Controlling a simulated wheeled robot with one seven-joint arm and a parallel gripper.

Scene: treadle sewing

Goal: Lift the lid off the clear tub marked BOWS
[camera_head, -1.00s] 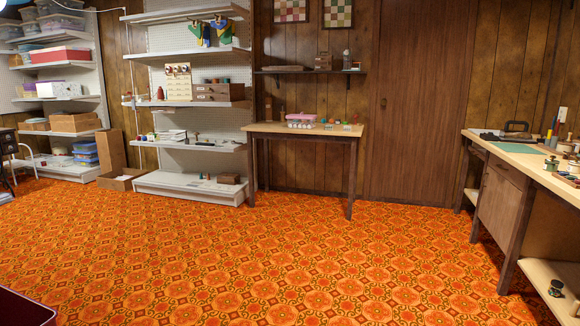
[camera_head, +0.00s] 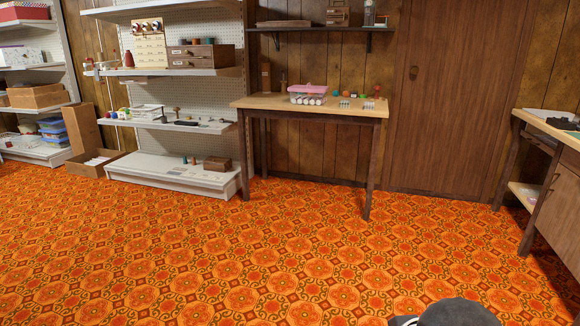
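A small clear tub with a pink lid (camera_head: 309,88) sits on the wooden table (camera_head: 270,102) against the back wall. Its lid appears to be on. No lettering can be read at this distance, so I cannot tell whether it is the one marked BOWS. Small white round items show at its front; whether they are inside or before it is unclear. Other bins stand on the shelves at the far left, including blue-lidded ones (camera_head: 52,128), also unreadable. My gripper is not in view; a dark rounded part, probably of my arm, shows at the bottom right.
Small colored items and little clear boxes (camera_head: 344,104) stand right of the tub. A wall shelf (camera_head: 320,29) hangs above the table. White shelving (camera_head: 170,190) stands left of it, with an open cardboard box (camera_head: 98,163) beside. A workbench (camera_head: 555,128) is at the right. The patterned floor is clear.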

